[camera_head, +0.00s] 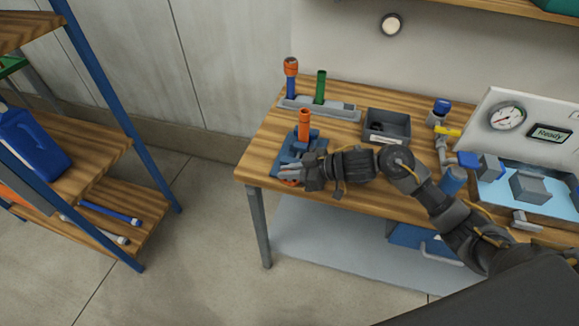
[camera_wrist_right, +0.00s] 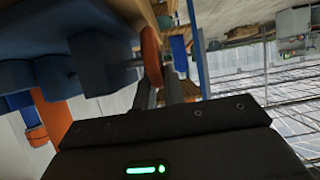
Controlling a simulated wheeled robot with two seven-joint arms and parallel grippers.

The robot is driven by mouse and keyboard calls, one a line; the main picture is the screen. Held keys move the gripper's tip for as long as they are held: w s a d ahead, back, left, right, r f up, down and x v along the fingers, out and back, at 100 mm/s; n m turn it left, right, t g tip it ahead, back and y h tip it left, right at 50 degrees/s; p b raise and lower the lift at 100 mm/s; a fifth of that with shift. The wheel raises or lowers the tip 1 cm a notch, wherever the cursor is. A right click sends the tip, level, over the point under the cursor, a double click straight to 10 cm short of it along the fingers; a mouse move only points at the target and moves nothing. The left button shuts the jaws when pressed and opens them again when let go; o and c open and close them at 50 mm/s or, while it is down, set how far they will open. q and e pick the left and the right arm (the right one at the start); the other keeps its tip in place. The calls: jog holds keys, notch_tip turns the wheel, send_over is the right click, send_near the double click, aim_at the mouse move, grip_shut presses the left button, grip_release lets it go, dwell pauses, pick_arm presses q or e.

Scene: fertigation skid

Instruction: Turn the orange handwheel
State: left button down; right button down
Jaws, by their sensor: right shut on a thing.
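The orange handwheel (camera_head: 291,182) is on the front of a blue vise-like fixture (camera_head: 288,158) at the left front of the workbench. My right gripper (camera_head: 286,174) reaches it from the right and hides most of it. In the right wrist view the handwheel (camera_wrist_right: 152,58) shows edge-on between the two dark fingers of my right gripper (camera_wrist_right: 160,85), which is shut on its rim. The blue body (camera_wrist_right: 100,60) is just left of it there. An orange upright tube (camera_head: 304,125) stands in the fixture. My left gripper is not in view.
Behind the fixture, a grey rack (camera_head: 335,110) holds an orange-topped flashlight-like item (camera_head: 291,75) and a green tube (camera_head: 320,87). A dark bin (camera_head: 387,126), blue-capped valve piping (camera_head: 441,108) and a gauge panel (camera_head: 507,116) stand to the right. A shelf unit (camera_head: 120,150) is left, with open floor between.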

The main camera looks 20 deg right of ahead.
jog(key=g+h+p, duration=0.1)
jog(key=p, duration=0.3)
jog(key=r+h+p, duration=0.1)
jog(key=p, duration=0.3)
jog(key=shift+w+a+r+g+h+p, duration=0.2)
jog(key=shift+a+g+h+p, duration=0.1)
jog(key=shift+a+g+p, duration=0.1)
jog(key=h+p, duration=0.1)
jog(key=p, duration=0.1)
jog(key=f+g+h+p, duration=0.1)
jog(key=p, duration=0.2)
jog(key=g+h+p, duration=0.1)
jog(key=h+p, duration=0.1)
jog(key=shift+w+a+f, duration=0.15)
jog(key=shift+w+a, duration=0.15)
jog(key=shift+a, duration=0.1)
jog(key=shift+w+a+f+g+h+p, duration=0.1)
jog(key=shift+f+g+h+p, duration=0.25)
jog(key=shift+g+h+p, duration=0.3)
jog(key=shift+f+g+h, duration=0.2)
jog(key=shift+g+h, duration=0.05)
jog(key=shift+h, duration=0.3)
jog(key=shift+w+a+f+g+h, duration=0.15)
jog(key=shift+f+g+h, duration=0.2)
jog(key=shift+h, duration=0.35)
jog(key=shift+f+g+h+b, duration=0.25)
jog(key=shift+g+h+b, duration=0.5)
jog(key=shift+h+b, duration=0.25)
jog(key=c, duration=1.8)
grip_release()
